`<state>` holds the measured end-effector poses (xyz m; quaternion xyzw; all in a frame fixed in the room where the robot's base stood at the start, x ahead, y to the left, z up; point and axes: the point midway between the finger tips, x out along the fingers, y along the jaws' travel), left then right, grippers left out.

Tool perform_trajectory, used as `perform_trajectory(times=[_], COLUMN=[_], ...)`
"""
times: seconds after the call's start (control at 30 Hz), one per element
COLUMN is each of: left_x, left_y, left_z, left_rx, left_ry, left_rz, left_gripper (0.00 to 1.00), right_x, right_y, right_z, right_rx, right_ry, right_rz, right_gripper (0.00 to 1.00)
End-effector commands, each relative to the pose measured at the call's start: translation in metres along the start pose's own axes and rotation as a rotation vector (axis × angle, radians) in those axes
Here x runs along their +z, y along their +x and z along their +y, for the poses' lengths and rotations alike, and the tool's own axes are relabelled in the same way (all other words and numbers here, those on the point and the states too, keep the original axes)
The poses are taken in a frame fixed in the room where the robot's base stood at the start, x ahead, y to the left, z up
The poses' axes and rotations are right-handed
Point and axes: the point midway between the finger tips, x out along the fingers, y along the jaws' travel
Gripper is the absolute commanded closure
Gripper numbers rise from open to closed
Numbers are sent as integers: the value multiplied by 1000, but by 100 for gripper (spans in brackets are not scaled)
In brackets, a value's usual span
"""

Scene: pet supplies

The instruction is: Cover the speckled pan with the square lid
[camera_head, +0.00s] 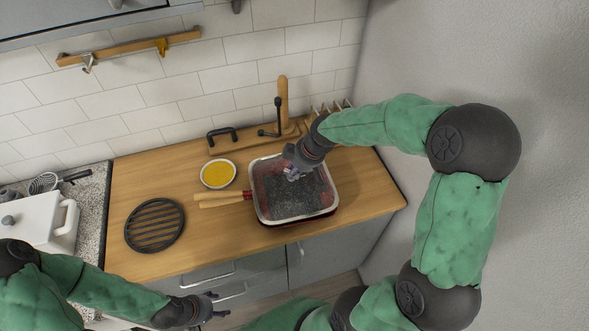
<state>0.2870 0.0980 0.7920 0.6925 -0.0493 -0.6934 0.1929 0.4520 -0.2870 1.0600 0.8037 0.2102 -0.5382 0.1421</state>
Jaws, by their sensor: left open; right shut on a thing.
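The speckled pan (297,218) is square and red outside, with a wooden handle (222,203) pointing left. It sits on the wooden counter near the middle. The square lid (290,203) looks see-through with a pale metal rim, and lies over the pan, nearly lined up with it. I cannot tell whether its rim touches the pan all round. My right gripper (292,173) is above the lid's middle, shut on its knob, which the fingers mostly hide. My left gripper (207,305) is open and empty, low in front of the counter.
A yellow-filled bowl (218,174) stands left of the pan, and a round black trivet (154,225) lies further left. A wooden board (246,138) and black handled items are at the back by the tiled wall. A white pot (38,218) stands far left.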

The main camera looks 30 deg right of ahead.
Motion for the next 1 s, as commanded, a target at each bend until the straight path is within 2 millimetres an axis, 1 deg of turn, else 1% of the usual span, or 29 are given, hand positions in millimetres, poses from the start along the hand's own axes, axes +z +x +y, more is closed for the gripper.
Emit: perform_trajectory(times=[0.23, 0.27, 0.3, 0.33, 0.37, 0.67, 0.77, 0.87, 0.97, 1.0], left_x=[0, 0, 0, 0, 0, 0, 0, 0, 0, 0], left_y=[0, 0, 0, 0, 0, 0, 0, 0, 0, 0], left_z=[0, 0, 0, 0, 0, 0, 0, 0, 0, 0], left_rx=[0, 0, 0, 0, 0, 0, 0, 0, 0, 0], left_ry=[0, 0, 0, 0, 0, 0, 0, 0, 0, 0], left_rz=[0, 0, 0, 0, 0, 0, 0, 0, 0, 0], left_gripper=[39, 39, 39, 39, 39, 39, 39, 39, 39, 39], right_x=[-2, -1, -1, -1, -1, 0, 0, 0, -1, -1], right_y=[-2, -2, -2, -2, -1, 0, -4, -15, -32, -40], right_z=[1, 1, 1, 1, 1, -1, 0, 0, 1, 1], right_rx=[3, 3, 3, 3, 3, -2, 0, 2, 3, 5], right_ry=[0, 0, 0, 0, 0, 0, 0, 0, 1, 1], right_rz=[3, 3, 3, 3, 3, -2, 0, 2, 3, 5], right_gripper=[100, 74, 63, 54, 49, 49, 49, 49, 49, 49])
